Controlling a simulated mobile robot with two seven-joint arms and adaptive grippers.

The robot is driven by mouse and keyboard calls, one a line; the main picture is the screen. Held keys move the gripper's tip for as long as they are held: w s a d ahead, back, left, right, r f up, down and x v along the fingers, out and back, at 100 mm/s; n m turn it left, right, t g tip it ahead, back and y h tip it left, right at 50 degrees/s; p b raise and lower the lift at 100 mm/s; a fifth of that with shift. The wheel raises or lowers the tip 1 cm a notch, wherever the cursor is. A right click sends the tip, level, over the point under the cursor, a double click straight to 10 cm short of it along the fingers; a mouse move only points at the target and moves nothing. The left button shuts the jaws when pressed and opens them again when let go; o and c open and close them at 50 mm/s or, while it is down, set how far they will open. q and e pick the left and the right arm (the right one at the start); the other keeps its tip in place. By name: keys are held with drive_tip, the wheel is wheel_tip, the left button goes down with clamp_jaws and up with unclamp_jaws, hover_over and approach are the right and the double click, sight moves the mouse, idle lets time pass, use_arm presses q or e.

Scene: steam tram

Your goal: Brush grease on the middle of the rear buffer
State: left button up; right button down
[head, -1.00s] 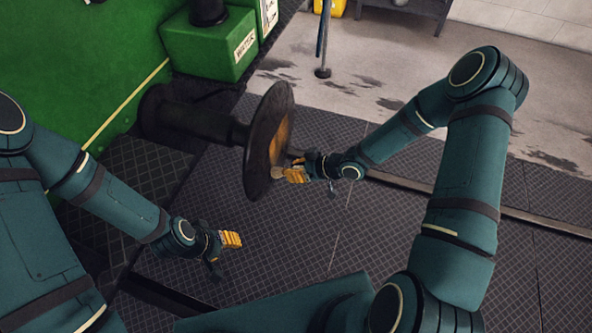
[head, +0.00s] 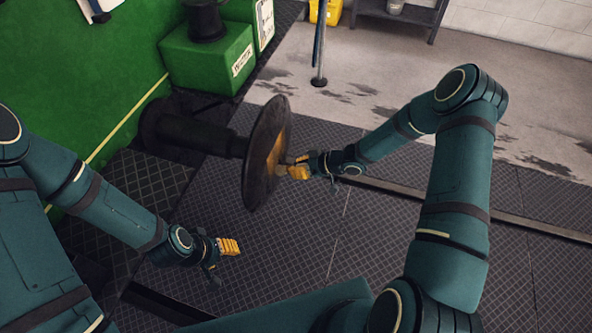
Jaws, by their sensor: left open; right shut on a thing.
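The rear buffer (head: 258,150) is a dark round disc on a thick dark shank that comes out of the green tram end. Its face is turned to the right and carries an amber grease patch (head: 276,152) around the middle. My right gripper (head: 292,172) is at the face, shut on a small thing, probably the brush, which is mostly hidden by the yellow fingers. Its tip looks close to or touching the face; I cannot tell which. My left gripper (head: 232,247) is open and empty, low and left of the buffer, over the dark floor.
A green box (head: 207,58) labelled WATER sits on the tram behind the buffer. A thin post (head: 319,50) stands on the pale floor. A yellow container (head: 326,11) and a grey bench (head: 400,12) are at the back. A rail (head: 480,213) crosses the patterned dark floor.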

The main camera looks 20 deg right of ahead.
drive_tip(key=shift+w+d, duration=2.7)
drive_tip(key=shift+w, duration=1.4)
drive_tip(key=s+a+r+p, duration=0.1)
drive_tip(key=s+a+p, duration=0.1)
drive_tip(key=s+a, duration=0.2)
drive_tip(key=shift+s+a+r, duration=0.2)
drive_tip(key=shift+s+r, duration=0.2)
drive_tip(key=shift+s, duration=0.8)
